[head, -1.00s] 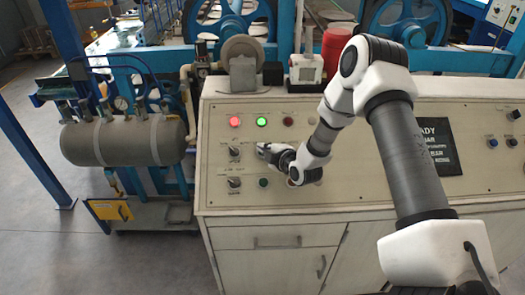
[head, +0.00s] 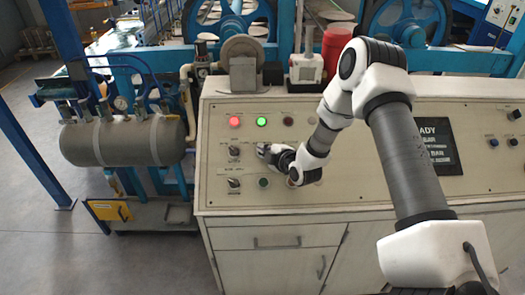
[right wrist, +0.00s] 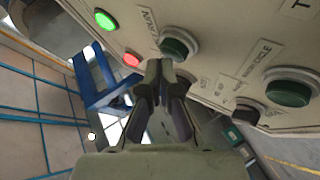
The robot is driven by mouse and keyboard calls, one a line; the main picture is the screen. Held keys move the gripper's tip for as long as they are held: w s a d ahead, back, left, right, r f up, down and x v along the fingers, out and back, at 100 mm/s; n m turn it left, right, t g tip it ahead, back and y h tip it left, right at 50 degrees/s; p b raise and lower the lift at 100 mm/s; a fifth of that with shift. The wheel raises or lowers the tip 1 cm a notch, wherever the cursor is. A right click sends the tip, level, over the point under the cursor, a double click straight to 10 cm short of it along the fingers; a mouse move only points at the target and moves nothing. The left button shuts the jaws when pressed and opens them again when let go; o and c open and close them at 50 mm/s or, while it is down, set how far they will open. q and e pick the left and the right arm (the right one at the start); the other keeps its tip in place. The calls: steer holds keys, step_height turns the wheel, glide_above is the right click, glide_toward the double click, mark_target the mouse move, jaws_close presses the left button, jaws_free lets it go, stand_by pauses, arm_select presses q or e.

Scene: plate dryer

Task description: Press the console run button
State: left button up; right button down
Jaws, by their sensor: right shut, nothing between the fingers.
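The console (head: 330,195) has a cream sloping panel with lamps, knobs and buttons. My right gripper (head: 261,150) is shut and empty, low over the panel's left part, right of the upper black knob (head: 234,151). In the right wrist view its closed fingertips (right wrist: 158,68) lie just beside a dark green round button (right wrist: 175,45); I cannot tell whether they touch the panel. The gripper hides this button in the head view. A second green button (head: 263,182) sits lower and also shows in the wrist view (right wrist: 290,90). My left gripper is out of view.
A lit red lamp (head: 235,122), a lit green lamp (head: 261,121) and a dark red lamp (head: 287,121) line the panel above the gripper. A lower knob (head: 233,183) is nearby. A grey tank (head: 125,141) stands left of the console.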

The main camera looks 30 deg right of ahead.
steer(key=shift+w+d+f+b, duration=0.1)
steer(key=shift+w+f+b, duration=0.05)
steer(key=shift+f+b, duration=0.25)
stand_by(0.3)
steer(key=shift+r, duration=0.1)
steer(key=shift+s+r+p, duration=0.25)
steer(key=shift+r+p, duration=0.35)
steer(key=shift+p, duration=0.25)
steer(key=shift+s+a+r, duration=0.1)
steer(key=shift+s+a, duration=0.05)
steer(key=shift+a, duration=0.05)
steer(key=shift+r+p, duration=0.35)
steer(key=shift+p, duration=0.1)
steer(key=s+r+p, duration=0.1)
steer(key=s+a+r+p, duration=0.1)
steer(key=r+p, duration=0.1)
steer(key=shift+a+r+p, duration=0.15)
steer(key=shift+r+p, duration=0.15)
